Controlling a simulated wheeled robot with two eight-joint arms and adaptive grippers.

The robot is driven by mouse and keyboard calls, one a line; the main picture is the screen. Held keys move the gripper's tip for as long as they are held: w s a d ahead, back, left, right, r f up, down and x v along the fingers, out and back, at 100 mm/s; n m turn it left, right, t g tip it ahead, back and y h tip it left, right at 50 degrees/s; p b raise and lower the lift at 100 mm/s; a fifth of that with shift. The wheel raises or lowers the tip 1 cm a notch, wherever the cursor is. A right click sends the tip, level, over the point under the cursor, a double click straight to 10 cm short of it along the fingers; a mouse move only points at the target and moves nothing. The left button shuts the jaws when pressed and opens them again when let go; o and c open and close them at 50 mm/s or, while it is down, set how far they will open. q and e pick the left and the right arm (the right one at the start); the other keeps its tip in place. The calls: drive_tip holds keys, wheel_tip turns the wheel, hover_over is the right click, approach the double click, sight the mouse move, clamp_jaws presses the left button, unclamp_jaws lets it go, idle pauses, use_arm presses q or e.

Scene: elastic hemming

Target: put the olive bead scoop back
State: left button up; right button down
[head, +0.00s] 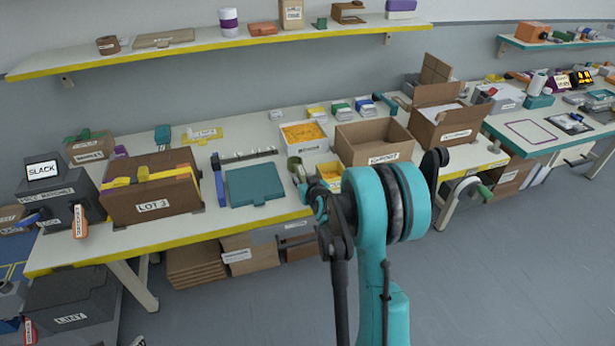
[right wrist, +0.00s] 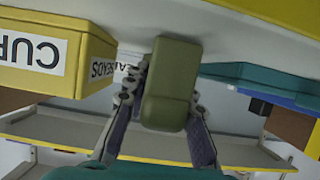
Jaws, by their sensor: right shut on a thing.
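The olive bead scoop (right wrist: 170,85) is between the fingers of my right gripper (right wrist: 160,100) in the right wrist view, and the gripper is shut on it. In the head view the olive scoop (head: 294,163) shows at the front of the bench, with the right gripper (head: 299,178) at it. I cannot tell whether the scoop touches the bench. My left gripper is not in view.
A yellow box (head: 329,171) with a CUP label (right wrist: 35,50) stands close beside the scoop. A teal flat case (head: 254,185) lies to the left, and an open cardboard box (head: 373,143) to the right. My right arm covers part of the bench edge.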

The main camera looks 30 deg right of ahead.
drive_tip(key=shift+f, duration=0.1)
drive_tip(key=c, duration=1.3)
unclamp_jaws()
drive_tip(key=shift+o, duration=0.2)
drive_tip(key=shift+f, duration=0.25)
drive_tip(key=p+v, duration=0.2)
drive_tip(key=v, duration=0.5)
drive_tip(key=shift+w+a+r+p, duration=0.15)
drive_tip(key=shift+w+p, duration=0.05)
drive_tip(key=shift+p, duration=0.15)
drive_tip(key=shift+s+a+r, duration=0.15)
drive_tip(key=shift+s, duration=0.35)
